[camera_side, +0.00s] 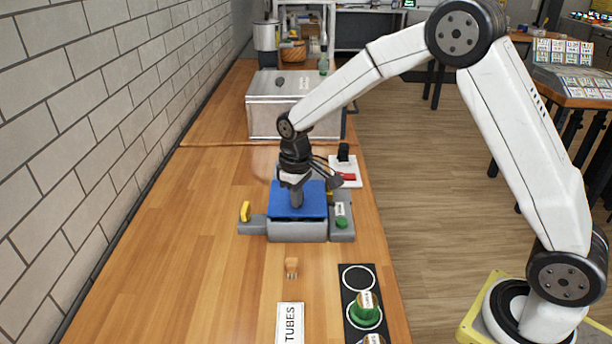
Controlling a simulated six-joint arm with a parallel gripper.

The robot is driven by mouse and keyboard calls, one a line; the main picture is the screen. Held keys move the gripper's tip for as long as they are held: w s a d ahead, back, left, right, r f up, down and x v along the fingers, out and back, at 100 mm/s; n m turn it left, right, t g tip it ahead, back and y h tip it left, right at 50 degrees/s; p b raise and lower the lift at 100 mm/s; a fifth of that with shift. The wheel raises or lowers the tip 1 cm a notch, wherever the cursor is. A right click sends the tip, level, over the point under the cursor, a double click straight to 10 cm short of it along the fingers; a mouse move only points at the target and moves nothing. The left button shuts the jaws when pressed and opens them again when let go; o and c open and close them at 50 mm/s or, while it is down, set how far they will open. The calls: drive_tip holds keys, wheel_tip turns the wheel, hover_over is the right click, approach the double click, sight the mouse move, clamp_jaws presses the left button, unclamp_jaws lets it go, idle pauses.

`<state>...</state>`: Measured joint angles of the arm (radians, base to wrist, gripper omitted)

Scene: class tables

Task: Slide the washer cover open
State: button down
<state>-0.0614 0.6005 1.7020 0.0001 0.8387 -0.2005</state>
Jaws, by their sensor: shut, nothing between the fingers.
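The washer is a low grey box (298,232) on the wooden bench. A flat blue cover (312,206) lies on its top. A grey side block with a green button (342,223) and a small label is at its right, and a yellow handle (245,211) stands on a grey ledge at its left. My gripper (296,204) points down at the blue cover with its fingers shut and nothing held. The fingertips are at or just above the cover; I cannot tell whether they touch it. The arm hides part of the cover's back edge.
A silver metal box (292,108) stands behind. A white plate with a red and black switch (346,172) is behind right. The left bench is clear.

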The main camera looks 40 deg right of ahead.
drive_tip(key=shift+w+d, duration=4.15)
idle(1.4)
drive_tip(key=shift+s+a, duration=0.1)
drive_tip(key=shift+a, duration=0.05)
drive_tip(key=shift+s+a, duration=0.4)
drive_tip(key=shift+s, duration=0.05)
drive_tip(key=shift+r, duration=0.15)
wheel_tip(320, 180, up, 7)
idle(1.3)
